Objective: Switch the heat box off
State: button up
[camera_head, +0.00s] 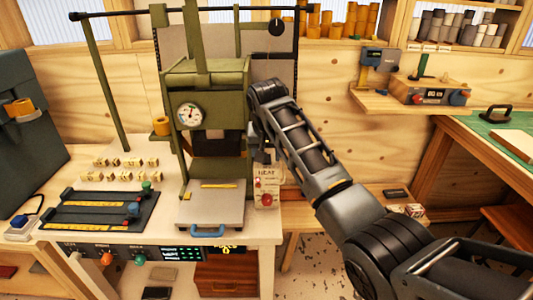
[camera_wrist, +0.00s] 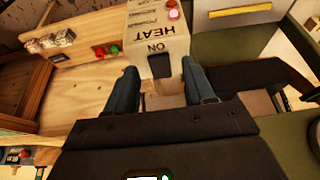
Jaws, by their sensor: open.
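The heat box (camera_head: 266,192) is a cream box with a HEAT label and a red round part low on its front, fixed at the right side of the green press. In the wrist view the heat box (camera_wrist: 150,20) appears upside down, with HEAT and ON lettering and a dark switch (camera_wrist: 160,66) below the ON. My gripper (camera_wrist: 159,72) is open, its two dark fingers either side of the switch in the picture. I cannot tell whether they touch it. In the head view my gripper (camera_head: 263,155) is at the box's top, which it partly hides.
The green press (camera_head: 205,85) with its dial stands left of my arm. A plate with a blue handle (camera_head: 207,230) lies in front. A black tray with coloured knobs (camera_head: 100,211) lies on the left. A wooden shelf (camera_head: 390,102) holds devices at right.

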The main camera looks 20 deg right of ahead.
jog(key=shift+w+d+f, duration=0.1)
jog(key=shift+w+f, duration=0.1)
jog(key=shift+f, duration=0.25)
jog(key=shift+c, duration=0.2)
grip_shut()
jog(key=shift+w+r+g, duration=0.2)
jog(key=shift+w+g, duration=0.05)
jog(key=shift+g, duration=0.45)
jog(key=shift+w+d+g+y+b, duration=0.15)
jog(key=shift+g+y+b, duration=0.35)
jog(key=shift+g, duration=0.2)
